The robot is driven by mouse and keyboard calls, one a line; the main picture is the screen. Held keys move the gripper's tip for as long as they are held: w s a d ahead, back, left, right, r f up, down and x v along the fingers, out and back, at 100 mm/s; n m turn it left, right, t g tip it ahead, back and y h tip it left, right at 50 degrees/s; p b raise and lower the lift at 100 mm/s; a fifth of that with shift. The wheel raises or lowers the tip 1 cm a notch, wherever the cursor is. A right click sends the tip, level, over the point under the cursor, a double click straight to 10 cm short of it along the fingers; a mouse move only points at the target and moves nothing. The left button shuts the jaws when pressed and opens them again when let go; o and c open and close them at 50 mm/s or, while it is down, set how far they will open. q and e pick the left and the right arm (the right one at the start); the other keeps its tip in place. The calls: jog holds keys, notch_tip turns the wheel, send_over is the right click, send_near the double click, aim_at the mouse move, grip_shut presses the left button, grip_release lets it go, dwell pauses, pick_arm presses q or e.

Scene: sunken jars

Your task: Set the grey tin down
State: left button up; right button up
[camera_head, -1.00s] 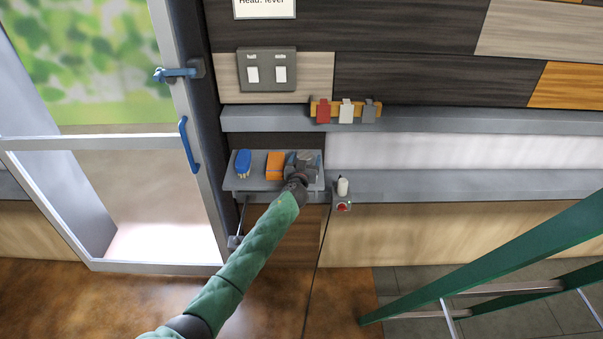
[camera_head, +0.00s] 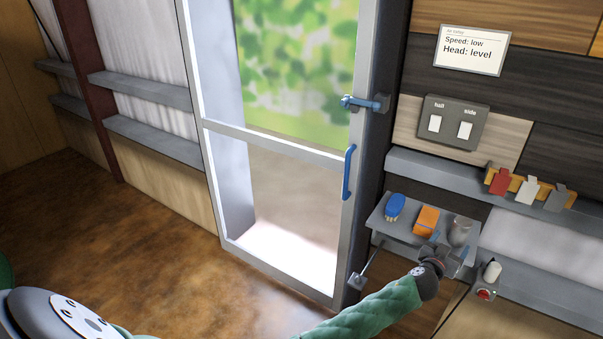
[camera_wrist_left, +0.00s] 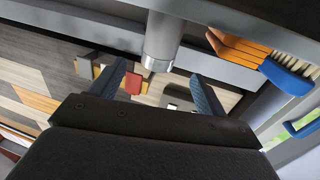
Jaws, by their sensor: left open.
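The grey tin (camera_head: 460,232) stands upright at the right end of the small grey shelf (camera_head: 392,226), beside an orange block-shaped item (camera_head: 427,220). In the left wrist view the tin (camera_wrist_left: 163,38) shows beyond and between the fingertips, with its banded end toward me. My left gripper (camera_head: 446,252) is at the shelf's front edge, in front of the tin. In the left wrist view its two blue-grey fingers (camera_wrist_left: 160,74) are spread, with a gap on each side of the tin. Nothing shows clamped between them. My right gripper is not in view.
A box with a red button (camera_head: 485,294) and a white cylinder (camera_head: 492,271) are right. Coloured tags (camera_head: 528,190) hang above.

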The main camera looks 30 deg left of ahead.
pick_arm(q)
jog(key=s+a+f+g, duration=0.1)
jog(key=s+a+f, duration=0.15)
jog(key=s, duration=0.35)
jog(key=s+a+f, duration=0.2)
jog(key=s+f, duration=0.1)
jog(key=s, duration=0.3)
jog(key=s+a+f+g+y, duration=0.1)
jog(key=s+a+f+g, duration=0.45)
jog(key=f, duration=0.95)
jog(key=s+a+f, duration=0.2)
jog(key=s+f, duration=0.7)
jog(key=f, duration=0.6)
jog(key=s+a+f+g+y, duration=0.1)
jog(key=s+a+f+g, duration=0.2)
jog(key=s+f, duration=0.8)
jog(key=s+a+f+g, duration=0.3)
jog(key=s+a+f, duration=0.1)
jog(key=s+f, duration=0.9)
jog(key=s+a+f+g+y, duration=0.1)
jog(key=s+a+f+g, duration=0.2)
jog(key=s+f, duration=1)
jog(key=s+a, duration=0.1)
jog(key=s, duration=0.4)
jog(key=shift+s+a+f, duration=0.25)
jog(key=shift+s+f, duration=0.05)
jog(key=shift+s, duration=0.05)
